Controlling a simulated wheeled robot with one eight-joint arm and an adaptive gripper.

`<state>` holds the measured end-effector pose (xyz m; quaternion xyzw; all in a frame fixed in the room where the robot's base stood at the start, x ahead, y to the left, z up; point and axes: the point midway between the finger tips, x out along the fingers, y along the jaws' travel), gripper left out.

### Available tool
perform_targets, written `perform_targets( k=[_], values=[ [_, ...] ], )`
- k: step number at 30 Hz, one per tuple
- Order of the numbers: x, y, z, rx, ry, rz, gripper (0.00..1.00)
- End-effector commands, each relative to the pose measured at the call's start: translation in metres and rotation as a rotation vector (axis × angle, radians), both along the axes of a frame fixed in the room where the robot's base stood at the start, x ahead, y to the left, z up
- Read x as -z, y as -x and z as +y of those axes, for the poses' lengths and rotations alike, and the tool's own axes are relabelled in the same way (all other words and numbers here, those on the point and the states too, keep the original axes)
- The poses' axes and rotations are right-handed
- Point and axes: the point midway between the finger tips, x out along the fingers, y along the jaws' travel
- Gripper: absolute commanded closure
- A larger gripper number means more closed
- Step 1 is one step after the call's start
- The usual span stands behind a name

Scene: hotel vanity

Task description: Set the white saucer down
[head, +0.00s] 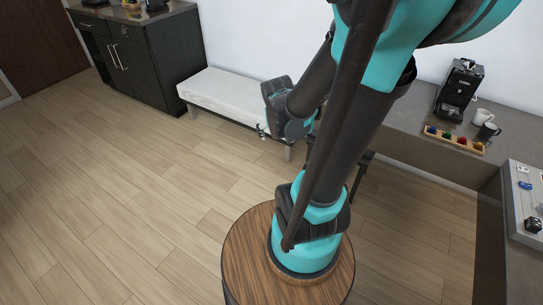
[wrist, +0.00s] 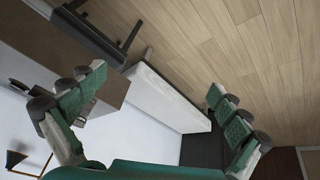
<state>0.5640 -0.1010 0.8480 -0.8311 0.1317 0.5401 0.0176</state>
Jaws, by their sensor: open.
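I cannot see a white saucer in either view. My gripper (wrist: 155,85) is open in the wrist view, its two green-padded fingers spread wide with nothing between them but the background. In the head view my gripper (head: 262,131) is partly hidden behind my wrist, and only a small green part shows, in front of the white bench.
A white-topped bench (head: 226,94) stands against the wall; it also shows in the wrist view (wrist: 165,98). A dark cabinet (head: 143,62) is at left. The grey counter (head: 404,130) holds a coffee machine (head: 459,90), mugs (head: 482,116) and a pod tray (head: 454,139). The left floor is clear.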

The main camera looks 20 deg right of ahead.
Motion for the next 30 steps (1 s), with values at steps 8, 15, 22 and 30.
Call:
perform_targets(
  k=[8,15,22,30],
  values=[
    [0.015,0.066,0.053,-0.204,-0.107,0.043,0.0],
    [0.018,0.075,0.061,-0.24,-0.125,0.048,0.0],
    [0.018,0.075,0.061,-0.237,-0.125,0.047,0.0],
    [0.018,0.074,0.06,-0.237,-0.124,0.047,0.14]
  ],
)
